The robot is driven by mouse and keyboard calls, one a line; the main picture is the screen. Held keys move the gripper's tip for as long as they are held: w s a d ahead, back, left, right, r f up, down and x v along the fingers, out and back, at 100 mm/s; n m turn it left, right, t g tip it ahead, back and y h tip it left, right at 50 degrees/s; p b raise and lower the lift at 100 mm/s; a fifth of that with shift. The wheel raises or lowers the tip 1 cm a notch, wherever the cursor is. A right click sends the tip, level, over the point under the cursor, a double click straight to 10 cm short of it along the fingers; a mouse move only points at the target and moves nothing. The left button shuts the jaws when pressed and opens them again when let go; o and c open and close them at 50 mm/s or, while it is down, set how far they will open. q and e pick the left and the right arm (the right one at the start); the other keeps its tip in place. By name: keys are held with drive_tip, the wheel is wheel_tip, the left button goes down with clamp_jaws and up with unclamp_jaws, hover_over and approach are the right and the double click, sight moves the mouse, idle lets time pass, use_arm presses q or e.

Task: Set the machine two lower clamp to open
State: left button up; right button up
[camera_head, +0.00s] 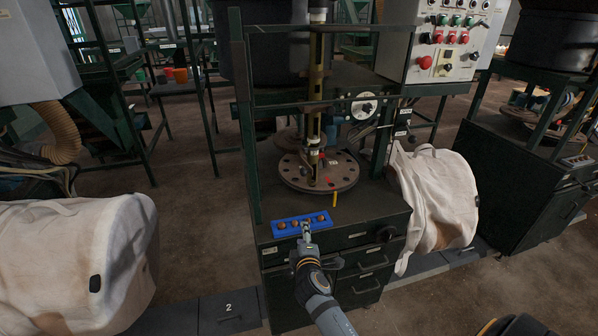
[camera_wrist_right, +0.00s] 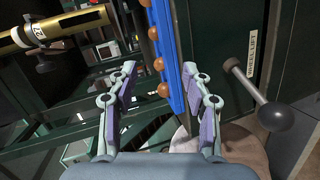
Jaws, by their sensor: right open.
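My right gripper (camera_head: 306,231) is over the front edge of the middle machine (camera_head: 365,217), at the blue strip (camera_head: 277,230) with orange-brown balls. In the right wrist view my right gripper (camera_wrist_right: 159,70) is open, fingers apart, with nothing between the tips. The blue strip (camera_wrist_right: 172,60) shows beyond the right finger; I cannot tell whether they touch. A lever with a dark ball knob (camera_wrist_right: 278,116) sticks out to its right, below a small white label (camera_wrist_right: 252,55) I cannot read for sure. I cannot tell which part is the lower clamp. My left gripper is not in view.
A floor plate marked 2 (camera_head: 228,307) lies at the machine's front left. White bulk bags stand at left (camera_head: 70,260) and right (camera_head: 440,195). A round perforated plate (camera_head: 335,178) and yellow post (camera_head: 316,85) are on the machine. A control panel (camera_head: 450,40) is behind right.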

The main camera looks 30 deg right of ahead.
sight(303, 175)
wheel_tip(303, 175, up, 16)
drive_tip(key=w+n+t+h+p, duration=0.1)
drive_tip(key=t+h+p, duration=0.1)
drive_tip(key=x, duration=1.1)
drive_tip(key=shift+d+r+p, duration=0.2)
drive_tip(key=shift+d+p, duration=0.1)
drive_tip(key=shift+d, duration=0.05)
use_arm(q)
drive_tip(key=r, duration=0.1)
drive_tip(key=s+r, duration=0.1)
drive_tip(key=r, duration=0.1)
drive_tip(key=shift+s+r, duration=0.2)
use_arm(e)
drive_tip(key=shift+s, duration=0.1)
clamp_jaws()
